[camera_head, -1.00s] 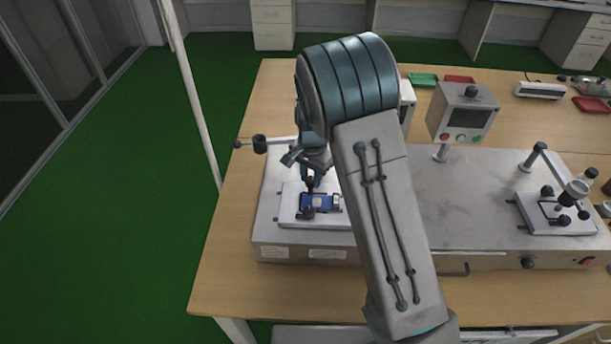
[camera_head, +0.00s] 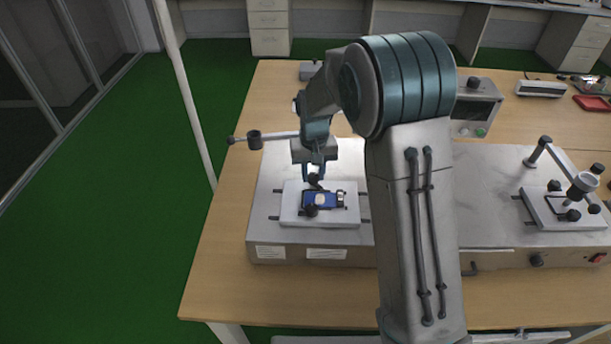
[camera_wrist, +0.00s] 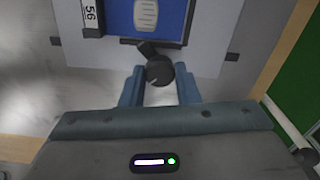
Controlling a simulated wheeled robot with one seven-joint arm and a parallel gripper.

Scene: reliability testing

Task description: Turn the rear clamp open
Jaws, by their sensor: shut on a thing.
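A blue phone-like device (camera_head: 322,200) lies in a fixture on a light plate (camera_head: 290,218). It also shows at the top of the wrist view (camera_wrist: 120,15). The rear clamp (camera_head: 314,180) is a black knob with a short arm at the device's far edge. In the wrist view the rear clamp's knob (camera_wrist: 160,72) is between my fingertips, its short arm reaching the device's edge. My gripper (camera_head: 314,174) points down and is shut on this knob (camera_wrist: 159,84). The front clamp (camera_head: 311,211) is at the device's near edge.
A lever with a black weight (camera_head: 255,140) sticks out left, close behind my gripper. A second fixture (camera_head: 565,210) stands at the right of the metal base (camera_head: 480,205). A control box (camera_head: 474,105) stands behind, partly hidden by my arm.

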